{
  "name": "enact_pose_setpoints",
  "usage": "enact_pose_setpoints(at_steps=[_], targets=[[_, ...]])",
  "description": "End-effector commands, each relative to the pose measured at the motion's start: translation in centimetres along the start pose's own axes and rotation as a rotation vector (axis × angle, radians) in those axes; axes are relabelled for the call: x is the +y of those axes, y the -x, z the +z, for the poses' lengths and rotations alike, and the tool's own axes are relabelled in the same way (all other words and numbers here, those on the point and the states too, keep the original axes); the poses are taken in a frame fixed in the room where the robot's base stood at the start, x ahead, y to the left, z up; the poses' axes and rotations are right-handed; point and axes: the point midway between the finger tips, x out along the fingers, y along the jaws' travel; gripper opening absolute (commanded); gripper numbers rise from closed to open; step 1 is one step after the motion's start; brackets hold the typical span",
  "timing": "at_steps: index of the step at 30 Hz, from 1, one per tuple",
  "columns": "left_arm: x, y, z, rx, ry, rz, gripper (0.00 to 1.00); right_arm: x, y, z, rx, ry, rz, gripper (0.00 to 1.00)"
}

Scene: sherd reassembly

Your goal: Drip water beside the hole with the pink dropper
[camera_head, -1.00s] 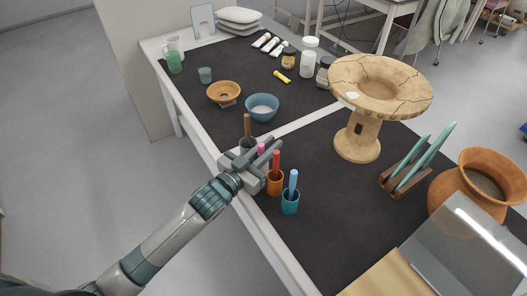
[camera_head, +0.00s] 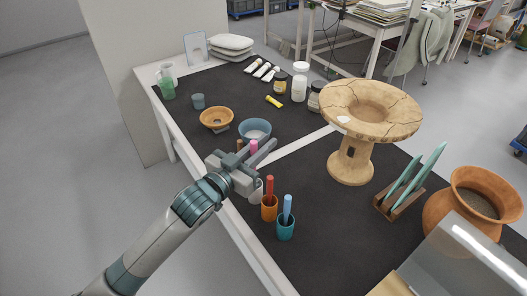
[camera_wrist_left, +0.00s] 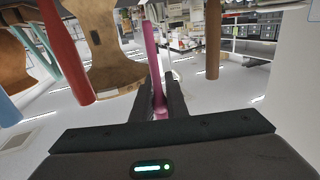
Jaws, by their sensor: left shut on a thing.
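The pink dropper (camera_head: 254,146) stands upright in my left gripper (camera_head: 264,152), whose fingers are shut on it. The left wrist view shows the pink dropper (camera_wrist_left: 151,55) between the two dark fingers (camera_wrist_left: 157,100). Its lower end is hidden in the head view. The wooden-coloured pedestal vessel (camera_head: 352,165) stands to the right, well apart from the gripper. It has cracks on its wide rim, a pale patch on the rim's left side, and a small dark hole (camera_head: 351,152) in the stem. My right gripper is not in view.
An orange cup (camera_head: 269,210) with a red tool and a teal cup (camera_head: 286,231) with a blue tool stand near the gripper. The blue bowl (camera_head: 254,127) and orange bowl (camera_head: 216,117) lie behind. A rack (camera_head: 394,206) and clay pot (camera_head: 440,212) stand right.

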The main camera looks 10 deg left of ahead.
Motion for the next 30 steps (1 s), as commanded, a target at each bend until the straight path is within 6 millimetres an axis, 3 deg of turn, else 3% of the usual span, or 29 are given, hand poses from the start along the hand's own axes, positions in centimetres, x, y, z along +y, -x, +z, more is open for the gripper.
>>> enact_pose_setpoints(at_steps=[19, 23, 30], targets=[[0.1, 0.6, -0.2, 0.008, 0.002, -0.024, 0.00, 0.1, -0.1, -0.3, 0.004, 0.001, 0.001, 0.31], [-0.1, 2.0, -0.4, 0.017, 0.005, -0.090, 0.00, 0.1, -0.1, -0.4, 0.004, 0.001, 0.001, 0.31], [-2.4, 6.9, -0.7, 0.020, 0.007, -0.309, 0.00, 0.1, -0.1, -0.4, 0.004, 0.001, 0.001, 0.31]])
